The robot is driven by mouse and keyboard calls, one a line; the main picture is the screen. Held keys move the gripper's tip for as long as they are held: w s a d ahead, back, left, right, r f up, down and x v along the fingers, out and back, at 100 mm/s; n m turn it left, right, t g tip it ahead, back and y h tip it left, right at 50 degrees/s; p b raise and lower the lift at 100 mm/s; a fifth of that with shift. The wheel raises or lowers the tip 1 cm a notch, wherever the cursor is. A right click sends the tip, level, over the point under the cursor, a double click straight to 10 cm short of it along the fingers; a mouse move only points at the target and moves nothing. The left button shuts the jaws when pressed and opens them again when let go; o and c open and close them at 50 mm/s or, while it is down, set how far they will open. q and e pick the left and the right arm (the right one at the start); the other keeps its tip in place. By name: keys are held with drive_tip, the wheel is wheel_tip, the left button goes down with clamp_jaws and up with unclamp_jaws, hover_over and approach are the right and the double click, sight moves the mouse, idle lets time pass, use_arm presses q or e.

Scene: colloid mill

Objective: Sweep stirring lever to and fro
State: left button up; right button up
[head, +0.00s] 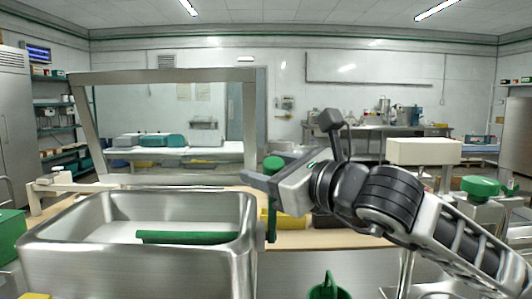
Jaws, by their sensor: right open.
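A steel basin (60,245) stands at the front left. A dark green bar (188,237) lies level inside it, seen over the front rim. A thin upright green piece (271,226) shows just right of the basin, below my right gripper. I cannot tell which of these green parts is the stirring lever. My right gripper (256,182) comes in from the right, over the basin's right rim, pointing left. It is open, and I see nothing held in it. Whether it touches the upright green piece cannot be told. My left gripper is not in view.
A grey frame (165,75) rises behind the basin. A wooden bench top (330,240) lies behind and right, with a yellow box (290,220) on it. A green funnel-like thing (328,288) is at the bottom. A green-capped vessel (480,187) stands right.

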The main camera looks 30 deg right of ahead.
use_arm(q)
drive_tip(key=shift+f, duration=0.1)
use_arm(e)
drive_tip(key=shift+w+a, duration=0.15)
drive_tip(key=shift+w, duration=0.25)
clamp_jaws()
